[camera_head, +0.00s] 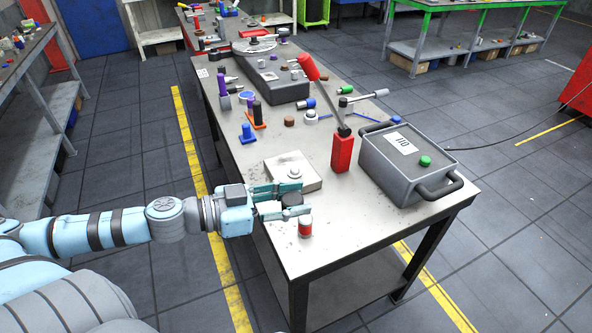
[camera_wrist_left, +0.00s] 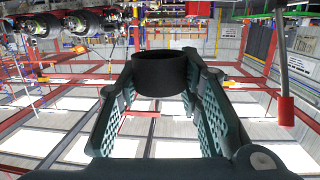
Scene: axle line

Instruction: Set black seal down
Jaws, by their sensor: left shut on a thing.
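My left gripper (camera_head: 300,198) reaches in from the left over the near end of the workbench and is shut on the black seal (camera_wrist_left: 160,74). In the left wrist view the seal is a short dark ring between the fingertips of the left gripper (camera_wrist_left: 165,85). In the head view the seal (camera_head: 292,199) is a small dark shape, partly hidden by the fingers. How far it is above the bench surface I cannot tell. My right gripper does not show.
A pale square block (camera_head: 310,183) with a round knob lies just behind the gripper. A small red-and-silver cylinder (camera_head: 305,228) stands just in front. A red block (camera_head: 343,155) with a lever and a grey case (camera_head: 395,175) stand to the right on the workbench (camera_head: 330,255). Its near corner has bare room.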

